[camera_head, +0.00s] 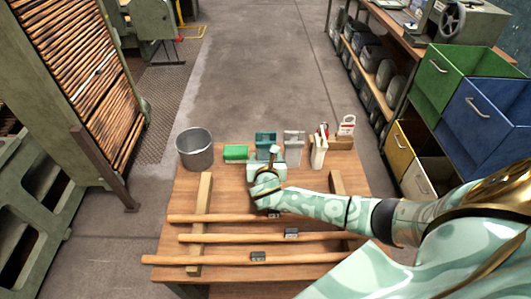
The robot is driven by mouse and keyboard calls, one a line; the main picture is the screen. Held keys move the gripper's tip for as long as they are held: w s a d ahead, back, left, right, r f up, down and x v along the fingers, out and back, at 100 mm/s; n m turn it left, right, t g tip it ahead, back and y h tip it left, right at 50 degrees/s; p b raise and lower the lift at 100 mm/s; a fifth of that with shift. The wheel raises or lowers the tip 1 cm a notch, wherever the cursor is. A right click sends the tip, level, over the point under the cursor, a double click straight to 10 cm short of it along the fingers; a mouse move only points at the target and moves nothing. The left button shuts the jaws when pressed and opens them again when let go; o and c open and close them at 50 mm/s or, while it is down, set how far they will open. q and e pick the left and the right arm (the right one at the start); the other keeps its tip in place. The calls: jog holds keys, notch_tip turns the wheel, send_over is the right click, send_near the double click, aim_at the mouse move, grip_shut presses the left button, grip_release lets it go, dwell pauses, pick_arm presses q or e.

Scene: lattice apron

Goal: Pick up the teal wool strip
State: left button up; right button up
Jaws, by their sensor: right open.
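A teal piece (265,138) stands at the back of the wooden table, between a green block and a grey-white piece; it looks like the teal wool strip, but it is too small to make out its weave. My right gripper (268,170) is open over the table, just in front of the teal piece, and its upper part covers the lower edge of that piece. I cannot tell whether they touch. My left gripper is not in view.
A green block (235,152) and a grey bucket (195,150) stand at the back left. Wooden rods (210,238) with small dark blocks lie across battens (202,205) in front.

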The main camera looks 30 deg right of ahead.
aim_at(266, 156)
jog(key=x, duration=0.3)
jog(key=shift+s+f+b, duration=0.1)
jog(key=shift+b, duration=0.3)
jog(key=shift+w+d, duration=0.1)
jog(key=shift+w, duration=0.1)
jog(key=c, duration=0.7)
notch_tip(266, 156, up, 18)
jog(key=p, duration=0.6)
